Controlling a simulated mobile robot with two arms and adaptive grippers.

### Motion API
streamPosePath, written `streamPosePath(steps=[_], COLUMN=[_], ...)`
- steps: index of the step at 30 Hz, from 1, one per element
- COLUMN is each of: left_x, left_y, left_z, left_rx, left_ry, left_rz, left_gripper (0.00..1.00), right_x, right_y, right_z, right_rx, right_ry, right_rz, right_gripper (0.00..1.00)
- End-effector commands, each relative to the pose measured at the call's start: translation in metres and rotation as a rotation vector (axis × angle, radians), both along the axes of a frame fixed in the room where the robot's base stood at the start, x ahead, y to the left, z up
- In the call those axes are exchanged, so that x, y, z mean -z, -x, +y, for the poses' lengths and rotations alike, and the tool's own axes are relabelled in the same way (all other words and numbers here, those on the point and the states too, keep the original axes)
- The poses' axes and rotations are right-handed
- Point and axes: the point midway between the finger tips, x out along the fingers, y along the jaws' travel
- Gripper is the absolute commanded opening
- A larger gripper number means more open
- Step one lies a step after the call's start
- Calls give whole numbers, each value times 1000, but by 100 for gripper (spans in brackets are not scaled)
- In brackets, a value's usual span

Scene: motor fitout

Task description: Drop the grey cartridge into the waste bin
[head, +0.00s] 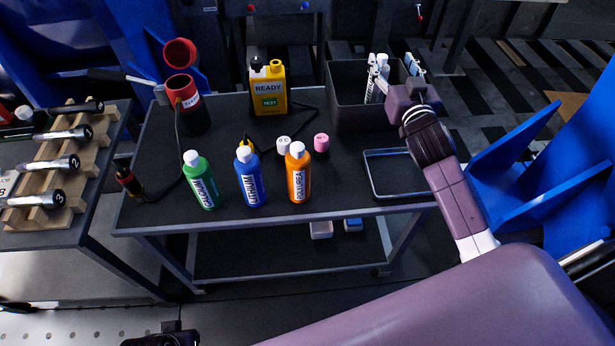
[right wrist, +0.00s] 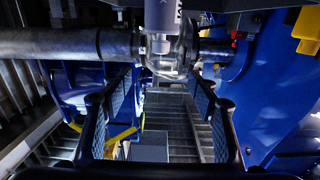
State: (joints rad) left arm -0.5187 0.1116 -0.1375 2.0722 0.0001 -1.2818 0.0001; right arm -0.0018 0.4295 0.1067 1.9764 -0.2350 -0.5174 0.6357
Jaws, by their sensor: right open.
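Green (head: 200,182), blue (head: 250,180) and orange (head: 298,175) bottles stand at the table's front. A red can (head: 182,90) with a white label, a yellow tester (head: 268,88) and a wire frame (head: 392,174) share the table. A rack of sockets (head: 50,165) is at left.

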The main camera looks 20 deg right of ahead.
Motion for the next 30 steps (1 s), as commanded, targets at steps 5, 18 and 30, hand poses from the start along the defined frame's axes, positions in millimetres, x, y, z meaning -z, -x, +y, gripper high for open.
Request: streamPosePath(steps=[5,18,30], left_x=[0,0,0], left_y=[0,0,0], left_z=[0,0,0], left_rx=[0,0,0], left_ry=[0,0,0], left_rz=[0,0,0], left_gripper=[0,0,0], right_x=[1,0,0], right_y=[37,71,71], right_z=[9,18,18], right_rx=[0,1,0], right_ry=[-1,1,0], right_rz=[2,0,0], right_gripper=[55,55,55])
